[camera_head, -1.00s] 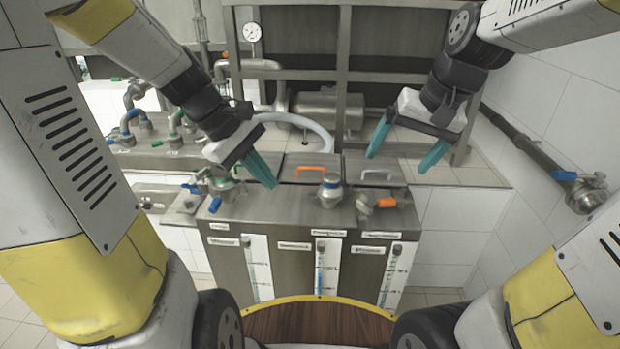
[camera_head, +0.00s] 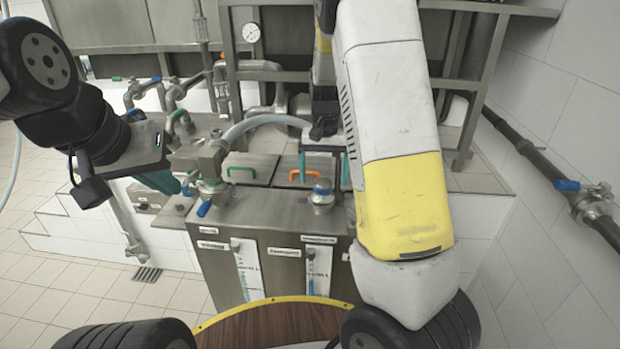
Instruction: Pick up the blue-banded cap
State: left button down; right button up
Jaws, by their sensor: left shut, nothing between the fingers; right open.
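The blue-banded cap (camera_head: 321,196) is a small round metal cap with a blue ring, upright on top of the steel tank (camera_head: 270,208). My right gripper (camera_head: 325,178) is open, pointing down, with its teal fingers apart just behind and above the cap in the picture. The cap does not look held, and I cannot tell the exact gap. My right arm hides the right part of the tank. My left gripper (camera_head: 166,182) is shut and empty, off to the left near the blue-handled valve, away from the cap.
A valve fitting (camera_head: 207,170) with a blue lever stands left of the cap. A green handle (camera_head: 240,172) and an orange handle (camera_head: 303,176) sit on the tank's lids. A pale hose (camera_head: 262,121) arches behind. A pipe with a blue valve (camera_head: 594,200) runs along the right wall.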

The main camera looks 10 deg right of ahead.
aim_at(323, 181)
notch_tip(323, 181, down, 4)
jog(key=shift+f, duration=0.25)
jog(key=shift+c, duration=0.4)
jog(key=c, duration=1.7)
jog(key=shift+r, duration=0.1)
